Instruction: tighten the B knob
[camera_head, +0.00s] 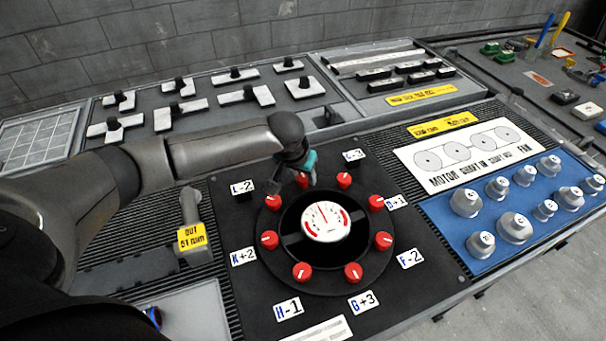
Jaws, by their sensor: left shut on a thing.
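A black round plate (375,262) carries a ring of several red knobs around a white dial gauge (325,221). My left gripper (303,178), with a teal part on it, reaches down from the upper left. It is shut on the red knob (302,183) at the back left of the ring, which it partly covers. No B label shows; my arm hides the place behind this knob. Its neighbours are the red knob (273,202) by the L-2 card and the red knob (344,181) by the C-3 card. My right gripper is out of view.
Cards K+2 (243,257), H-1 (288,308), G+3 (363,302), F-2 (410,259) and D+1 (396,202) lie around the ring. A blue mat (452,235) with several grey knobs is at right. A yellow-tagged lever (192,238) stands left.

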